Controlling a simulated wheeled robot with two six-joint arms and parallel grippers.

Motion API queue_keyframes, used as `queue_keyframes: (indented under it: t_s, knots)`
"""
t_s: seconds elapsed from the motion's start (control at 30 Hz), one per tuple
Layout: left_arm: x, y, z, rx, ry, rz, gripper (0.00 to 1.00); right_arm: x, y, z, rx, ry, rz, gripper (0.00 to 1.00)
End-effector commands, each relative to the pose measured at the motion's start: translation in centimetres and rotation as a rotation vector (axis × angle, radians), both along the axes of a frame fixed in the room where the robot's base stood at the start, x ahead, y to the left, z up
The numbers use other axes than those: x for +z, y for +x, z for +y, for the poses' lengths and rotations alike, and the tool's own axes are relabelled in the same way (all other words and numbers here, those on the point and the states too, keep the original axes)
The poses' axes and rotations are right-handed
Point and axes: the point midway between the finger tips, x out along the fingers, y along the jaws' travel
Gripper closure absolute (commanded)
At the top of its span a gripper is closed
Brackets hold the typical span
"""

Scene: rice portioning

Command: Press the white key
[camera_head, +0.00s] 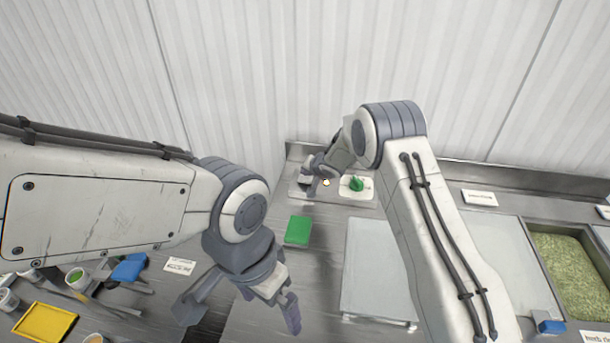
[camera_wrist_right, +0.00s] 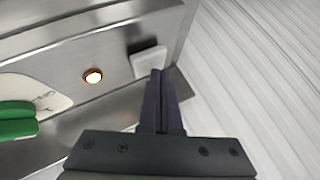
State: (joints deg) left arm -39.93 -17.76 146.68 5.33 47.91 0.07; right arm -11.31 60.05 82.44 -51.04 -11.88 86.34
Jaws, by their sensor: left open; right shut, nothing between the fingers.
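The white key (camera_wrist_right: 147,62) is a small pale block on a steel panel in the right wrist view. It also shows in the head view (camera_head: 305,181), small and partly covered by my right gripper. My right gripper (camera_wrist_right: 161,74) is shut and empty, its joined fingertips at the key's lower right edge in the wrist view. I cannot tell whether they touch the key. In the head view my right gripper (camera_head: 313,187) is small at the panel. My left gripper (camera_head: 240,318) is open and empty at lower left, far from the key.
A glowing round light (camera_wrist_right: 92,76) sits beside the key. A green knob (camera_head: 356,183) on a white plate (camera_head: 366,191) is to its right. A green block (camera_head: 298,230) lies on the counter. A corrugated wall (camera_head: 290,70) rises behind. A yellow tray (camera_head: 45,323) is lower left.

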Motion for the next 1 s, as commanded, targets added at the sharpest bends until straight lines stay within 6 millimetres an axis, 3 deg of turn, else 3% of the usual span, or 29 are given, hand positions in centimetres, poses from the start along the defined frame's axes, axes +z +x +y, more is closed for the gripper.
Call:
queue_keyframes:
  t_s: [0.17, 0.8, 1.0]
  knots:
    - [0.4, 0.0, 0.0, 0.001, 0.000, 0.000, 0.00, 0.4, 0.0, 0.0, -0.001, 0.000, -0.001, 1.00]
    - [6.9, 0.0, 0.0, -0.005, 0.000, 0.000, 0.00, 5.6, 0.0, 0.0, 0.000, 0.001, -0.001, 1.00]
    - [7.7, 0.0, 0.0, -0.007, 0.000, -0.001, 0.00, 6.2, 0.0, 0.0, 0.000, 0.001, -0.001, 1.00]
